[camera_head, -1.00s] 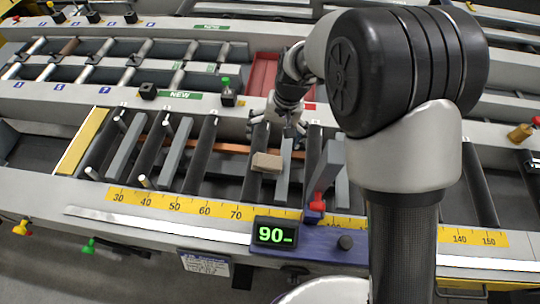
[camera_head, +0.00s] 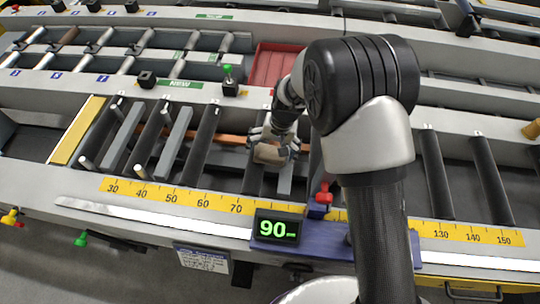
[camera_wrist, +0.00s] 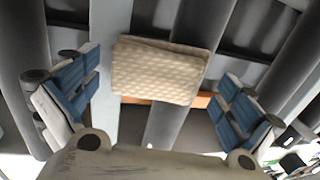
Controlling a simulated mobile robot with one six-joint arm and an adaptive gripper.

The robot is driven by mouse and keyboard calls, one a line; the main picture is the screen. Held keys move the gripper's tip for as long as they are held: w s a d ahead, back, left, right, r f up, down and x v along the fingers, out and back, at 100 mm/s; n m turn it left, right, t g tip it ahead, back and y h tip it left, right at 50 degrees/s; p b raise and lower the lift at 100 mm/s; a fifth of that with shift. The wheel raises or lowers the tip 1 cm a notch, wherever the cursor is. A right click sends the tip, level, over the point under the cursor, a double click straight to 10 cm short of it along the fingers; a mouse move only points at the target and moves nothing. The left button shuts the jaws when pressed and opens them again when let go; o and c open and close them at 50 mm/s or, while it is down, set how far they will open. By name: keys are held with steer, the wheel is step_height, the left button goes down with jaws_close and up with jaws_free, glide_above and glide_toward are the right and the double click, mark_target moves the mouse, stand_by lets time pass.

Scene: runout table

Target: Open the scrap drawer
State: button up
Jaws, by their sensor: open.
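My gripper (camera_head: 272,140) is open above the runout rollers, right at a small tan block (camera_head: 268,155). In the wrist view the block (camera_wrist: 158,72) lies between the two spread blue-padded fingers (camera_wrist: 155,100), with a gap on each side. The block rests across a roller and a grey bar. No drawer is clearly labelled as the scrap drawer.
A yellow scale (camera_head: 190,197) runs along the front rail. A display reading 90 (camera_head: 277,228) and a red knob (camera_head: 324,194) sit on the blue stop carriage. A red tray (camera_head: 275,68) lies behind the rollers. My arm hides part of the rail's middle right.

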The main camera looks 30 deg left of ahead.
steer(key=shift+a+f, duration=0.1)
steer(key=shift+f, duration=0.35)
steer(key=shift+r, duration=0.1)
steer(key=shift+c, duration=0.5)
steer(key=c, duration=1.1)
steer(key=shift+r, duration=0.1)
